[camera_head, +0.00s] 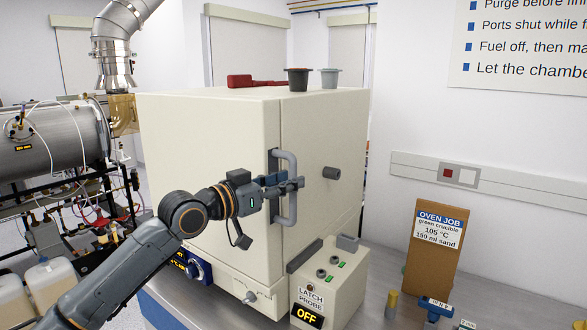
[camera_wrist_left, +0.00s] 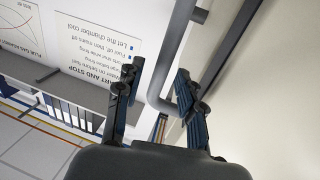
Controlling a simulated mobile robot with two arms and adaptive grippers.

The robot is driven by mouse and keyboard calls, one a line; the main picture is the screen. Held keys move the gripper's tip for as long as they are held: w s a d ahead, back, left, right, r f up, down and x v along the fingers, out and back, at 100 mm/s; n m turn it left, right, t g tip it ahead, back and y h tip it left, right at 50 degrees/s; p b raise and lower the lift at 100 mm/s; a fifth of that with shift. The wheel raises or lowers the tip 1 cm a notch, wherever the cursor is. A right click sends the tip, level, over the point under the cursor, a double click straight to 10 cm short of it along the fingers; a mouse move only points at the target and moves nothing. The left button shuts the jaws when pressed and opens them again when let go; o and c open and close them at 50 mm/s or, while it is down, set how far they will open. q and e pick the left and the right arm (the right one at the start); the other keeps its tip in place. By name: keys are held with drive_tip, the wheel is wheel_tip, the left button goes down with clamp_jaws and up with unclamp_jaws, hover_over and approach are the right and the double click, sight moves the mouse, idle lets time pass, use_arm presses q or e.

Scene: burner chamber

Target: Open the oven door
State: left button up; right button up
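The oven (camera_head: 325,130) is a large cream box on the bench. Its door (camera_head: 205,140) appears closed, flush with the body. A grey vertical bar handle (camera_head: 291,212) stands at the door's right edge, and it also shows in the left wrist view (camera_wrist_left: 163,82). My left gripper (camera_head: 288,184) is at the handle's mid-height. In the left wrist view, its two fingers (camera_wrist_left: 160,88) are apart, with the handle's bar between or just beyond them; I cannot tell whether either touches it. My right gripper is in neither view.
A latch probe box (camera_head: 337,280) reading OFF stands on the bench by the oven's lower right. An OVEN JOB card (camera_head: 432,250) and small items stand farther right. A red object (camera_head: 250,81), a dark crucible (camera_head: 298,79) and a grey one (camera_head: 330,78) sit on top.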

use_arm(q)
drive_tip(key=shift+p+x, duration=0.3)
drive_tip(key=shift+x, duration=1)
drive_tip(key=shift+a, duration=0.1)
clamp_jaws()
